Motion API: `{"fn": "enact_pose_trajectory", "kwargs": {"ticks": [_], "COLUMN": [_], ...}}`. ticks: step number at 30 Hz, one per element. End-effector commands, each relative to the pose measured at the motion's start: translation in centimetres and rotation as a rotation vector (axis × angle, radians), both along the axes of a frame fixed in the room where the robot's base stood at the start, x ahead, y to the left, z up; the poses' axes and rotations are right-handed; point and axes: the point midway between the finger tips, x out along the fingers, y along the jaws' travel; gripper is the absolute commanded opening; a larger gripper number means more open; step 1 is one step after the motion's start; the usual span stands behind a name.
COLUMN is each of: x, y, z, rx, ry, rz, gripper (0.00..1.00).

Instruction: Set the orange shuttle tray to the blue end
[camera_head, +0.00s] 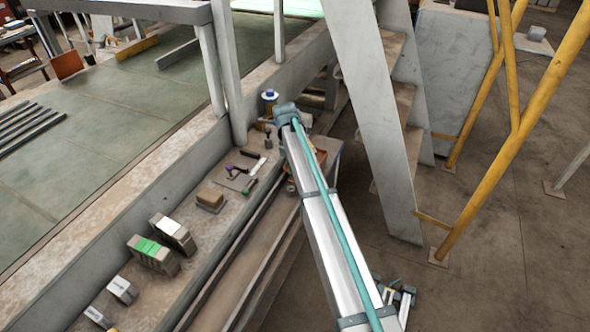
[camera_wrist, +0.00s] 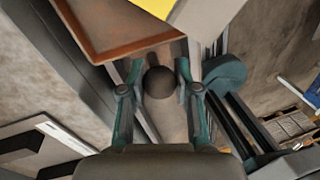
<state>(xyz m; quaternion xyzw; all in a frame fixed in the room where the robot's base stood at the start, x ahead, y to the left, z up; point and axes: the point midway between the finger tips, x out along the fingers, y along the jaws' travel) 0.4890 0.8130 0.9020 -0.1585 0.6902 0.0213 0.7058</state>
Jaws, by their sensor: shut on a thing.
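In the wrist view, my gripper (camera_wrist: 160,74) is shut on a dark round knob (camera_wrist: 160,84), with one teal finger on each side. The orange shuttle tray (camera_wrist: 110,28) lies just beyond the knob, with a raised rim. The join between knob and tray is partly hidden. In the head view, a small part of the orange tray (camera_head: 320,155) shows beside my arm. My arm hides the gripper and most of the tray there. A small blue patch (camera_wrist: 313,88) shows at the right edge of the wrist view; I cannot tell whether it is the blue end.
A yellow and white block (camera_wrist: 205,14) covers part of the tray's far side. A stair frame (camera_head: 375,110) rises right of my arm.

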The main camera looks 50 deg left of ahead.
Motion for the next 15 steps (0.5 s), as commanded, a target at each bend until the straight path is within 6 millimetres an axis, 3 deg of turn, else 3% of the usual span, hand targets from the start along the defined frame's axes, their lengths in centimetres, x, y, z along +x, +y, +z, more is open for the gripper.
{"fn": "enact_pose_trajectory", "kwargs": {"ticks": [1,6,15], "x": [0.43,0.36,0.21], "y": [0.33,0.28,0.22], "z": [0.24,0.2,0.21], "rx": [0.007,0.006,0.004], "ry": [-0.007,-0.006,-0.004], "rz": [0.0,-0.001,-0.001], "gripper": [0.33,0.57,0.57]}}
